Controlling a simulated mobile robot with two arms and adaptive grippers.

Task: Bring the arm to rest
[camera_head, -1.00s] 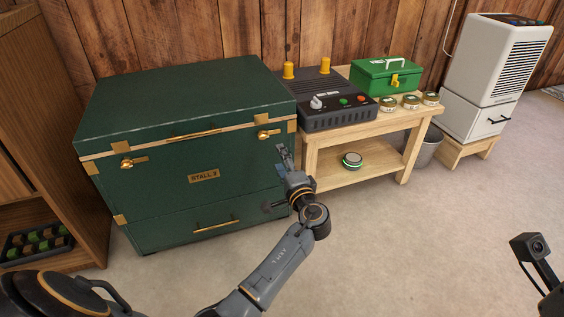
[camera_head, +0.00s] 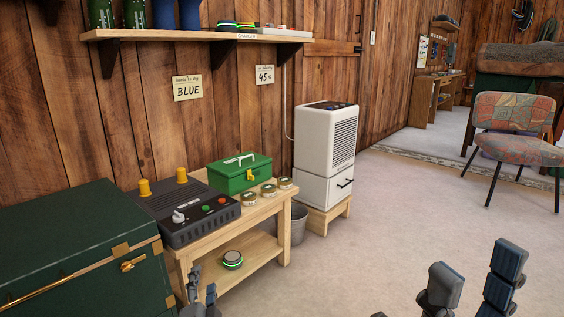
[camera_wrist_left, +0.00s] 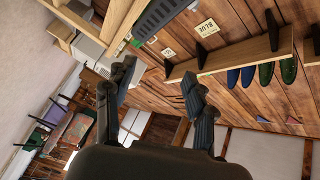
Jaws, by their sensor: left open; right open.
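My left gripper (camera_head: 202,291) shows at the bottom edge of the head view, in front of the wooden bench, its two fingers apart. In the left wrist view the left gripper (camera_wrist_left: 158,74) is open, with nothing between its fingers. The wall and shelf lie beyond them in a tilted picture. My right gripper (camera_head: 472,275) stands at the bottom right of the head view, over the floor. Its fingers are spread and empty. Most of both arms is out of the head view.
The green trunk (camera_head: 75,245) is at the left. The bench (camera_head: 225,232) carries a black control box (camera_head: 190,222), a green case (camera_head: 238,176) and several tins. A white dehumidifier (camera_head: 325,142), grey bin (camera_head: 298,222) and patterned chair (camera_head: 513,131) stand beyond. The floor (camera_head: 390,220) at centre right is clear.

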